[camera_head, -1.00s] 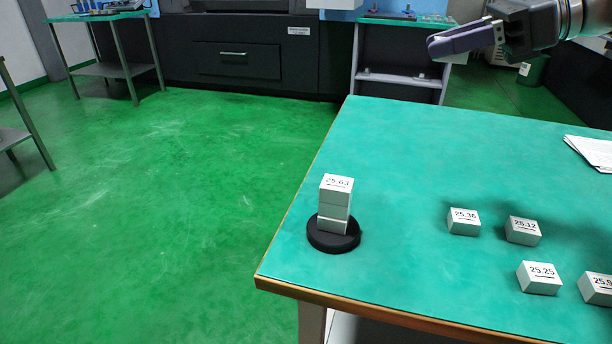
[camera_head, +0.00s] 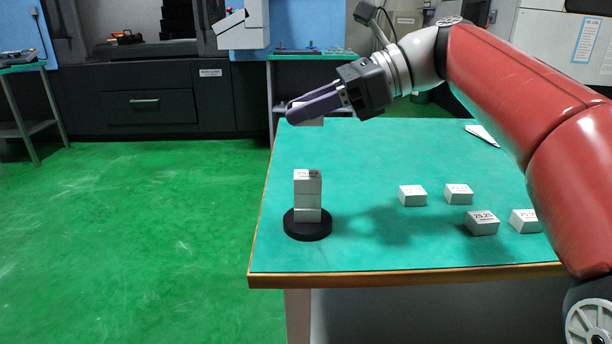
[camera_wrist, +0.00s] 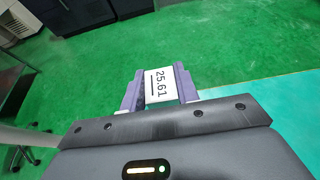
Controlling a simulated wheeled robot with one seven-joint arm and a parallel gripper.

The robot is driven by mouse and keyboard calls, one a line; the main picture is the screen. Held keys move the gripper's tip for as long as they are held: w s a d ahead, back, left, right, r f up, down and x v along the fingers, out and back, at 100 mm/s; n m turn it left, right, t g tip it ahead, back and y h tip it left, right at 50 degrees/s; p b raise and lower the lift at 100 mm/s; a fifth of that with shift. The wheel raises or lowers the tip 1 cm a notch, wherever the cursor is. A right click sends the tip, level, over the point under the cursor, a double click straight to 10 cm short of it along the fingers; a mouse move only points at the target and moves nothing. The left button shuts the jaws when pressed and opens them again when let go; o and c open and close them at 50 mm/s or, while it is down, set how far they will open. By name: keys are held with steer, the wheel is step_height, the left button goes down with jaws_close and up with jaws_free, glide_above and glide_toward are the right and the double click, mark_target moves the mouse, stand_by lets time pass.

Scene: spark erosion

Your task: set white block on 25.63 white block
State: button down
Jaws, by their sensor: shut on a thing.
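My gripper (camera_head: 318,104) is shut on a white block (camera_wrist: 160,85), which reads 25.61 in the wrist view. The 25.63 white block (camera_head: 307,175) tops a short stack of white blocks that stands upright on a round black base (camera_head: 307,231). My gripper and the held block are above the stack, apart from it, with a clear gap between. How well the two line up in depth I cannot tell.
Several loose white blocks stand on the green table to the right, among them one reading 25.25 (camera_head: 481,223) and another (camera_head: 412,196). Paper (camera_head: 482,134) lies at the back right. The table's left edge runs close by the black base. The table's middle is clear.

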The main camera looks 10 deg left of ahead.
mark_target(308, 174)
step_height(308, 174, down, 8)
steer(key=shift+r+b, duration=0.1)
steer(key=shift+b, duration=0.9)
steer(key=c, duration=1)
jaws_free()
steer(key=shift+c, duration=0.2)
steer(key=p+v, duration=0.2)
steer(key=v, duration=1)
